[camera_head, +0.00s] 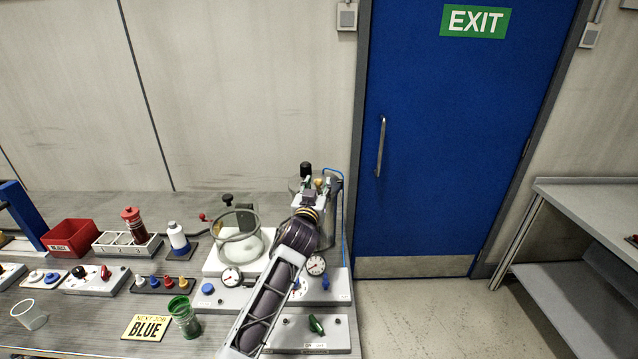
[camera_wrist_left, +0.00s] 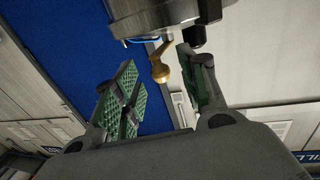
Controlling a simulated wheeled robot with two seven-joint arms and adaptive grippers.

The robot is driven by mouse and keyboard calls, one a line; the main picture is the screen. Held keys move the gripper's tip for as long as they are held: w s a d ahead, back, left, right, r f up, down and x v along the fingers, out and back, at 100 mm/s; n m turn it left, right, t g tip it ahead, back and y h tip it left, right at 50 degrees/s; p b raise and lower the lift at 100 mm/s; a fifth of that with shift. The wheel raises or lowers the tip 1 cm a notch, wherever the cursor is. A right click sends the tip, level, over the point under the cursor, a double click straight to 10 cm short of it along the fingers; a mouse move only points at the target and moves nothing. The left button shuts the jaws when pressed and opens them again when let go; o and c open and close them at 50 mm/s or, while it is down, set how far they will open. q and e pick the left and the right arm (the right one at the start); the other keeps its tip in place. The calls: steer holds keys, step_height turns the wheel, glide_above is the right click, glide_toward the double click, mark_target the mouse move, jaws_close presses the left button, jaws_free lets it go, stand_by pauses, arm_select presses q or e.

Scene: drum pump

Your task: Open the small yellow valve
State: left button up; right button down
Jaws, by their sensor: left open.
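The small yellow valve (camera_wrist_left: 160,66) shows in the left wrist view as a brass-yellow handle below a round grey metal body (camera_wrist_left: 165,18). My left gripper (camera_wrist_left: 162,88) is open, with one green-padded finger on each side of the handle in this view. I cannot tell whether either finger touches it. My right gripper is not in view.
The bench holds a red bin (camera_head: 70,238), a rack (camera_head: 127,244), a white bottle (camera_head: 178,239), dial gauges (camera_head: 316,265), a green cup (camera_head: 184,318) and a yellow sign (camera_head: 147,327). A green lever (camera_head: 316,325) sits at the front right. Floor right of the bench is clear.

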arm_select(q)
steer(key=shift+w+d, duration=0.15)
steer(key=shift+w, duration=0.55)
steer(key=shift+w+d, duration=0.1)
steer(key=shift+w, duration=0.6)
